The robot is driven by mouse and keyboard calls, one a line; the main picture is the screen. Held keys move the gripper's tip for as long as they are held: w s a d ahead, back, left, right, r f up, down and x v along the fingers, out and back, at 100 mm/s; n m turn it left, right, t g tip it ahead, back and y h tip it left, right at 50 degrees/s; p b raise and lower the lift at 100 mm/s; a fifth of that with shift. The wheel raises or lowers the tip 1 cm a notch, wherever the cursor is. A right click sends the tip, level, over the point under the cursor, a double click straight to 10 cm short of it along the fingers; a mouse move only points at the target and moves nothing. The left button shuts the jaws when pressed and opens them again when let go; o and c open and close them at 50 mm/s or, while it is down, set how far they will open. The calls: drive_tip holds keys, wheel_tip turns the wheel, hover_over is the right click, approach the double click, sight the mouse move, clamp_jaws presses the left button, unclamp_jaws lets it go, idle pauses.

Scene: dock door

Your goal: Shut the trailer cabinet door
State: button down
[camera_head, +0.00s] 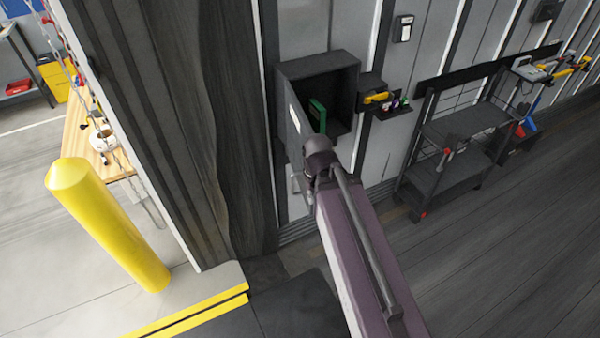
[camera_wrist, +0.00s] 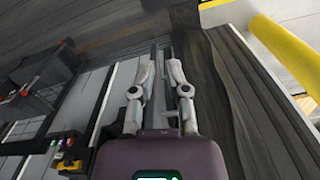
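The trailer cabinet (camera_head: 348,82) is a dark grey box on the trailer's ribbed side wall in the head view. Its door (camera_head: 285,122) stands open, swung out at the left side of the box. A green item (camera_head: 317,115) shows inside the opening. My arm comes up from the bottom and its wrist lies just below the cabinet, overlapping the door's lower part, so contact cannot be told. In the wrist view my gripper (camera_wrist: 160,58) has its two fingers apart with nothing between them. The cabinet is not clearly seen there.
A small shelf (camera_head: 392,110) with coloured items sits right of the cabinet. A dark cart (camera_head: 445,175) stands farther right. A yellow bollard (camera_head: 108,225) stands at left beside a dark curtain (camera_head: 190,120). The trailer floor at the lower right is clear.

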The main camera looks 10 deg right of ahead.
wheel_tip(320, 180, down, 19)
drive_tip(key=b, duration=1.8)
drive_tip(key=shift+r, duration=0.15)
